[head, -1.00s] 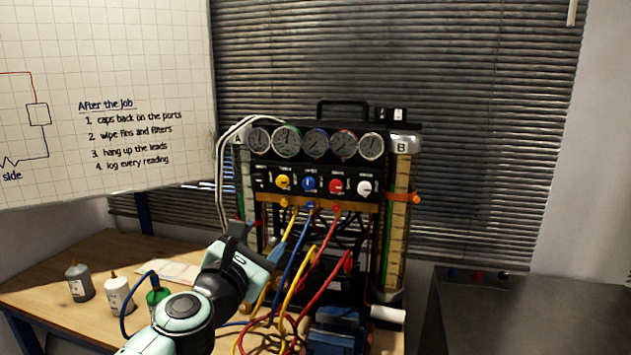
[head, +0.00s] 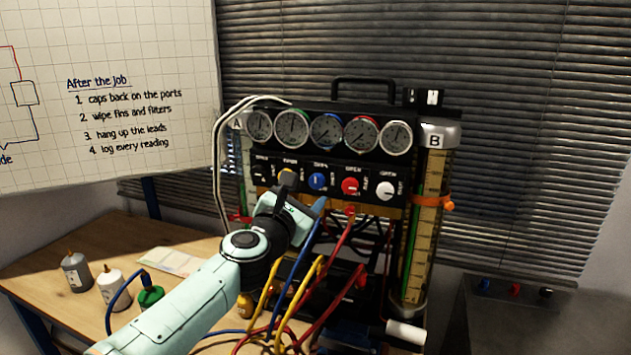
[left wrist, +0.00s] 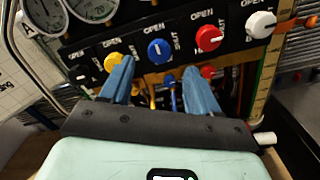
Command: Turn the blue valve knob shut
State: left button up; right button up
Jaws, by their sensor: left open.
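The blue valve knob (head: 317,181) is on the black panel of the gauge rig, between the yellow knob and the red knob (head: 351,186). In the left wrist view the blue knob (left wrist: 159,50) shows just beyond the fingertips, its white mark appearing to point up toward OPEN. My left gripper (head: 304,191) is open and empty, in front of the panel and a little below the blue knob. Its two blue fingers (left wrist: 159,74) frame the knob's column, with the yellow knob (left wrist: 113,62) behind the left finger. My right gripper is not in view.
Red, blue and yellow hoses (head: 318,270) hang below the panel close to my gripper. A row of gauges (head: 327,131) sits above the knobs. A white knob (head: 385,190) is at the right. Bottles (head: 112,287) stand on the wooden bench at left.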

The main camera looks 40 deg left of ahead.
aim_at(316, 182)
pick_arm(q)
jog(key=p+x, duration=0.1)
jog(key=x, duration=0.6)
jog(key=shift+p, duration=0.4)
jog(key=c, duration=1)
